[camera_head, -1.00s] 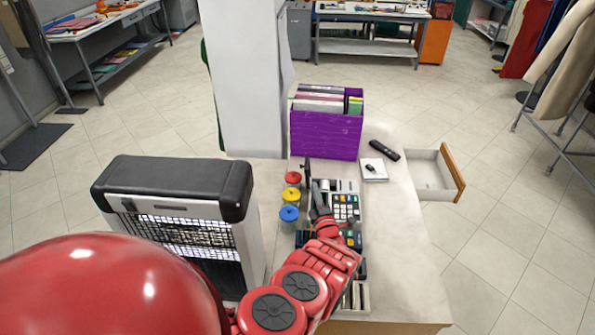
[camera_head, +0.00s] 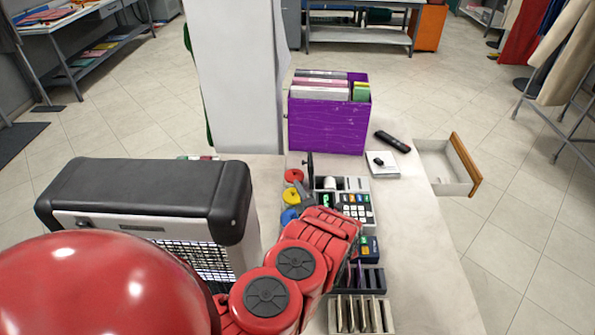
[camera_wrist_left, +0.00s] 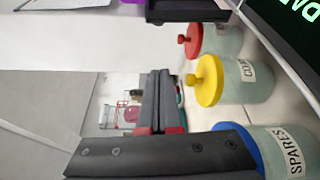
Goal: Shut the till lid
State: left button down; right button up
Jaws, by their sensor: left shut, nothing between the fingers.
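The till (camera_head: 355,207) stands on the counter, with a keypad and several compartments. A thin dark upright panel (camera_head: 309,178) stands at its left side, seen nearly edge-on; I cannot tell if it is the lid. A dark panel with green lettering (camera_wrist_left: 295,15) fills the upper right corner of the left wrist view. My left gripper (camera_wrist_left: 160,85) is shut and empty. It hangs over the counter's left side near the jars. In the head view my red forearm covers much of it and part of the till's left side. My right gripper is out of view.
Lidded jars, red (camera_head: 293,176), yellow (camera_head: 291,196) and blue (camera_head: 289,215), stand left of the till. A black-topped machine (camera_head: 150,190) is further left. A purple file box (camera_head: 328,125) stands behind. An open drawer (camera_head: 443,163) juts out right.

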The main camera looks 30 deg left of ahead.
pick_arm(q)
jog(key=shift+w+a+f+b, duration=0.3)
jog(key=shift+a+f+b, duration=0.05)
jog(key=shift+a, duration=0.15)
jog(key=shift+w+a+f+b, duration=0.3)
jog(key=shift+a+b, duration=0.05)
jog(key=shift+a, duration=0.1)
jog(key=b+x, duration=0.4)
jog(key=shift+b, duration=0.4)
jog(key=x, duration=0.3)
jog(key=shift+w+a+r, duration=0.25)
jog(key=shift+w, duration=0.05)
jog(key=shift+w+d+r, duration=0.15)
jog(key=shift+w, duration=0.15)
jog(key=shift+w+d+r, duration=0.3)
jog(key=shift+w+d, duration=0.25)
jog(key=shift+d, duration=0.35)
jog(key=shift+w+d, duration=0.35)
jog(key=shift+d, duration=0.1)
jog(key=shift+d, duration=0.1)
